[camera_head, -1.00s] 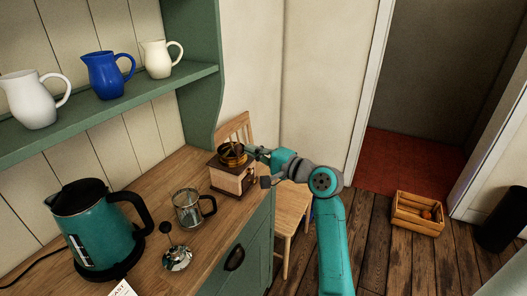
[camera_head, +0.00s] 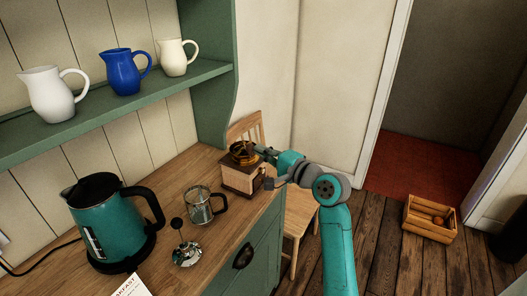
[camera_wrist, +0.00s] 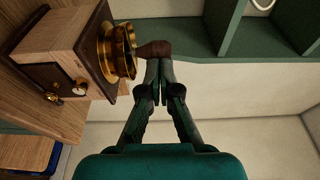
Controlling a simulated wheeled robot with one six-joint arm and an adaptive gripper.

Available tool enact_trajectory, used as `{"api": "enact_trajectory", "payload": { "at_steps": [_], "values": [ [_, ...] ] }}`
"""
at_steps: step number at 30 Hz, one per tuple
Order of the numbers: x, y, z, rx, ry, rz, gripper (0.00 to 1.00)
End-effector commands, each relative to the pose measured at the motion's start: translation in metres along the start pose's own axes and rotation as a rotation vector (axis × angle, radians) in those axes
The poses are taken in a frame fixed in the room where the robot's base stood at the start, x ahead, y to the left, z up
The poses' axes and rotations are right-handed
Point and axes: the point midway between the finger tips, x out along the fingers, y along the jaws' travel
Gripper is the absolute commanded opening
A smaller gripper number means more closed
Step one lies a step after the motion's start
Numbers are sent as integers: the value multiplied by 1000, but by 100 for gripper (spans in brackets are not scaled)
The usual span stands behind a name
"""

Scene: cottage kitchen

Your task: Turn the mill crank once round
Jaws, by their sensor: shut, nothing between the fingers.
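The mill (camera_head: 239,181) is a wooden box with a dark top and a brass bowl (camera_head: 243,151), standing at the counter's far right end. In the wrist view the mill (camera_wrist: 57,62) lies at upper left, its brass bowl (camera_wrist: 118,52) facing my fingers. A dark brown crank knob (camera_wrist: 152,49) sticks out beside the bowl. My gripper (camera_head: 262,150) reaches the mill's top from the right. In the wrist view my gripper (camera_wrist: 158,64) is shut and empty, its fingertips right at the knob. I cannot tell whether they touch it. The crank arm is mostly hidden.
A glass press jug (camera_head: 201,207), a metal plunger (camera_head: 187,252) and a teal kettle (camera_head: 110,222) stand on the counter (camera_head: 160,195) left of the mill. A chair (camera_head: 300,215) stands behind its edge. A shelf (camera_head: 130,98) with jugs hangs above. A crate (camera_head: 430,217) sits on the floor.

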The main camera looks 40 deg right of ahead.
Motion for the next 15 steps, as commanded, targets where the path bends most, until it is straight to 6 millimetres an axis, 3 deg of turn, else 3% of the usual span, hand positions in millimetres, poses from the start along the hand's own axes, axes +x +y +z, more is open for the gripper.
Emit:
{"api": "enact_trajectory", "payload": {
  "at_steps": [15],
  "values": [
    [4,0,17,-1,130,1,0]
  ]
}}
